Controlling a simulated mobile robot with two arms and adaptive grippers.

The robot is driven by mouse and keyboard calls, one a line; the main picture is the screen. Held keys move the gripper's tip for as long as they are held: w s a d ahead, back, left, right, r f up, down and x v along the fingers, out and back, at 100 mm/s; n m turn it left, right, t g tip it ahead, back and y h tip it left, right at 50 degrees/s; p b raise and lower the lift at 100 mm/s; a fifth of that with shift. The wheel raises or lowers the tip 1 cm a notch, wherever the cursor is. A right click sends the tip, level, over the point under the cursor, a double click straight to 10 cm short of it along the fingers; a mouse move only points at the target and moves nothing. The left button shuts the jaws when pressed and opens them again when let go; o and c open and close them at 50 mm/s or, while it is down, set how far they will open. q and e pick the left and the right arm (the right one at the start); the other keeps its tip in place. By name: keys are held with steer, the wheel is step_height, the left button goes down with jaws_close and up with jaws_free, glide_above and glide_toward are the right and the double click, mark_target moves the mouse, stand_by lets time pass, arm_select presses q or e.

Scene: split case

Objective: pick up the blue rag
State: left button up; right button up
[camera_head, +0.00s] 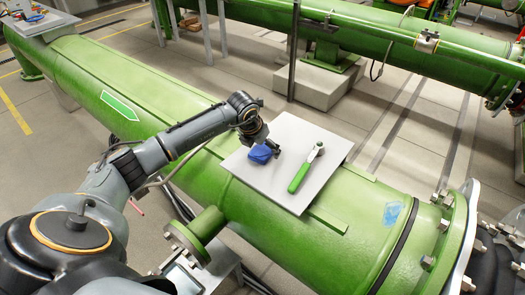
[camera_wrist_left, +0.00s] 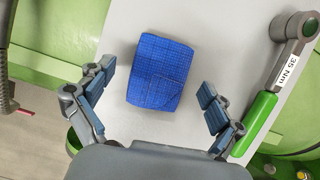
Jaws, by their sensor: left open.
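The blue rag (camera_head: 260,154) lies folded on a light grey plate (camera_head: 285,134) on top of the green pipe casing. In the left wrist view the rag (camera_wrist_left: 160,72) is a rounded block with a fine grid pattern. My left gripper (camera_head: 271,146) is right at the rag in the head view. In the left wrist view my left gripper (camera_wrist_left: 152,98) is open, with one finger on each side of the rag and a gap to both. The rag sits between and slightly beyond the fingertips. My right gripper is not in view.
A green-handled torque wrench (camera_head: 305,168) lies on the plate right of the rag; its handle (camera_wrist_left: 252,125) is close to the right finger in the wrist view. The plate's far part is bare. Another green pipe (camera_head: 390,35) runs behind, across the floor.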

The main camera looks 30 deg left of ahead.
arm_select(q)
steer(key=shift+f+b, duration=0.25)
steer(key=shift+b, duration=0.05)
stand_by(0.4)
steer(key=c, duration=1)
